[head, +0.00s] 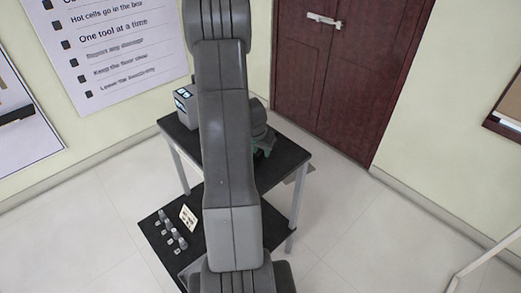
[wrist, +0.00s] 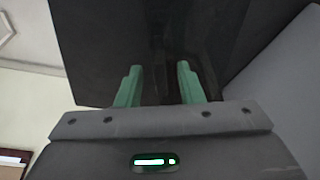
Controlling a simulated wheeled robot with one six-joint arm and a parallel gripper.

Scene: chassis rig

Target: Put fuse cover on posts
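My gripper (wrist: 159,72) shows two green fingers standing apart in the wrist view, with nothing between them. A plain dark surface fills the view beyond the fingertips. In the head view my gripper (head: 262,152) is partly hidden by my arm, at the right part of the black table (head: 288,160). I cannot make out a fuse cover or its posts for sure in either view. My arm hides the middle of the table.
A grey box (head: 186,108) with a lit panel stands at the table's back left. A lower black surface (head: 150,228) holds a pale card (head: 188,218) and several small light pieces (head: 176,238). Dark red doors (head: 335,75) are behind. Pale floor (head: 350,235) is clear at right.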

